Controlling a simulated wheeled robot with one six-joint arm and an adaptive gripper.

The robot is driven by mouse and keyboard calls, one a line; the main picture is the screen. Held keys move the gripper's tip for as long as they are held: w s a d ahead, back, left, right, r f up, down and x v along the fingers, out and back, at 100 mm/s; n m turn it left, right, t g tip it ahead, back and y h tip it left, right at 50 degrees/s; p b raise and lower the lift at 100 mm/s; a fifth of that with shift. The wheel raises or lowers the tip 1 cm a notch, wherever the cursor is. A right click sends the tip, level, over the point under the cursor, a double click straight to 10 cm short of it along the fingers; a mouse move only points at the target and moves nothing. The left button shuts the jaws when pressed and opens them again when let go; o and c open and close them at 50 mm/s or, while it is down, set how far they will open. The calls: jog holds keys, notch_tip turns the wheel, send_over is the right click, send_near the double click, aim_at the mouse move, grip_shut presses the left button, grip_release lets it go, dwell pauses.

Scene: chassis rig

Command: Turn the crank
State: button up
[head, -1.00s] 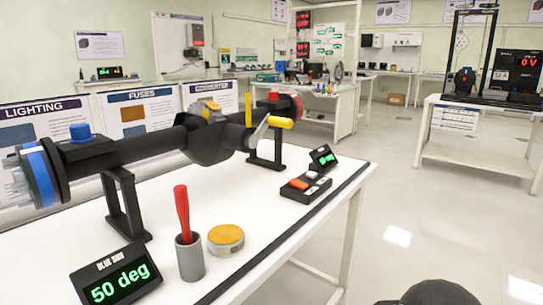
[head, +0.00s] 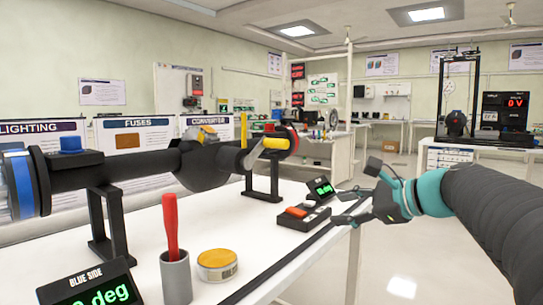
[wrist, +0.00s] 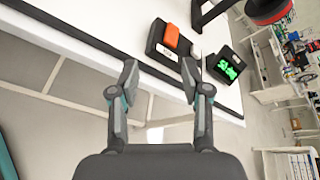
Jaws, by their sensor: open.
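The crank has a yellow handle (head: 276,143) on a grey arm (head: 251,157), at the right part of the dark axle rig (head: 130,165) in the head view. My gripper (head: 357,193) is open and empty, in the air to the right of the crank and clearly apart from it. In the wrist view my gripper (wrist: 159,75) shows its two fingers spread beside the table's front edge. The crank handle cannot be made out in the wrist view; the red and black wheel end (wrist: 268,8) of the rig shows at its top right.
A button box (head: 304,214) with an orange button and a small green display (head: 320,188) stand near the table's front edge. A grey cup (head: 176,277) with a red-handled tool and a yellow-topped tin (head: 217,265) stand nearer. The floor to the right is open.

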aim_at(287, 145)
jog(key=shift+a+r+m+t+y, duration=0.25)
jog(key=shift+a+r+m+y, duration=1.05)
jog(key=shift+r, duration=1.75)
jog(key=shift+a+r+m+t+y, duration=0.35)
jog(key=shift+r+m+y, duration=0.65)
jog(key=shift+r+m, duration=1.45)
jog(key=shift+n, duration=0.55)
jog(key=x, duration=0.8)
jog(key=r+x, duration=0.1)
jog(key=x, duration=0.4)
jog(key=shift+s+a+b, duration=0.2)
jog(key=shift+s+b, duration=0.05)
jog(key=shift+b, duration=0.15)
grip_shut()
